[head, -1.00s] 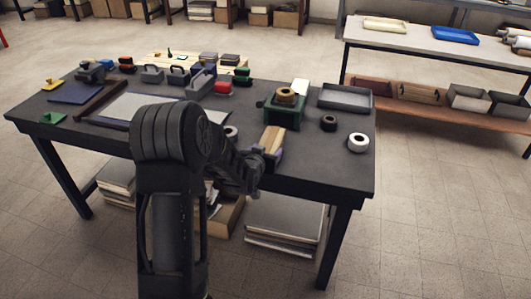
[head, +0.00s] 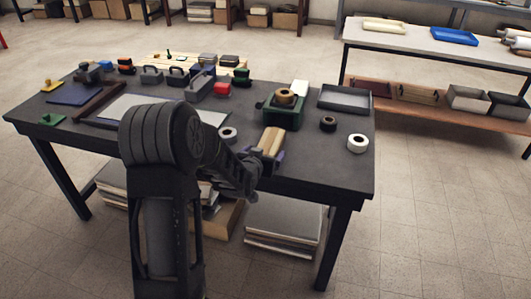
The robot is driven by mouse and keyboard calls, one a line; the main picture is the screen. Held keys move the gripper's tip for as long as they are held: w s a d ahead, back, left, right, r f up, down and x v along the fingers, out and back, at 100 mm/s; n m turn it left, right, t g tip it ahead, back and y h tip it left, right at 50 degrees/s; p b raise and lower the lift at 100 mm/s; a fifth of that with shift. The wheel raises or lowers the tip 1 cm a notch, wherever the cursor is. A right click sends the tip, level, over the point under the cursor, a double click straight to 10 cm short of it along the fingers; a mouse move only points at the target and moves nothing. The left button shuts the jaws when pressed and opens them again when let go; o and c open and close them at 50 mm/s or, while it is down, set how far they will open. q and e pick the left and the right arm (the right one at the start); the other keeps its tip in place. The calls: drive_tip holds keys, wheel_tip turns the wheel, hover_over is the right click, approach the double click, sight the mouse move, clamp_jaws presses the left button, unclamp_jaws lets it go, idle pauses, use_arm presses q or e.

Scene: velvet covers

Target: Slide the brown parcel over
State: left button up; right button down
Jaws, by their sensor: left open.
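The brown parcel (head: 271,139) is a small tan block lying on the dark workbench (head: 310,165), near its front edge and right of its middle. My left gripper (head: 266,157) is at the parcel's near end, low over the bench top. It is open. The gripper hides the parcel's near end, so I cannot tell whether they touch. My right gripper is not in view.
A green box (head: 283,115) with a tape roll in it stands just behind the parcel. A white tape roll (head: 358,143), a black roll (head: 328,124) and a grey tray (head: 346,98) are to the right. A grey-white roll (head: 228,135) is left of the parcel.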

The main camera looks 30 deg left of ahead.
use_arm(q)
drive_tip(key=v, duration=0.6)
drive_tip(key=shift+s, duration=0.15)
drive_tip(key=s+d+f+g+h, duration=0.2)
drive_tip(key=s+d+f+g, duration=0.15)
drive_tip(key=d+f, duration=0.55)
drive_tip(key=s+d+f+g+h, duration=0.25)
drive_tip(key=s+d+f, duration=0.25)
drive_tip(key=d+f, duration=0.45)
drive_tip(key=s+d+f+g+h, duration=0.2)
drive_tip(key=s+d+f, duration=0.3)
drive_tip(key=s, duration=0.5)
drive_tip(key=s+d+f+m+g+h, duration=0.1)
drive_tip(key=s+d+f+g, duration=0.3)
drive_tip(key=s+d, duration=0.6)
wheel_tip(320, 180, down, 2)
drive_tip(key=shift+d+f+m+h, duration=0.15)
drive_tip(key=shift+d+m+h, duration=0.15)
drive_tip(key=shift+h, duration=0.05)
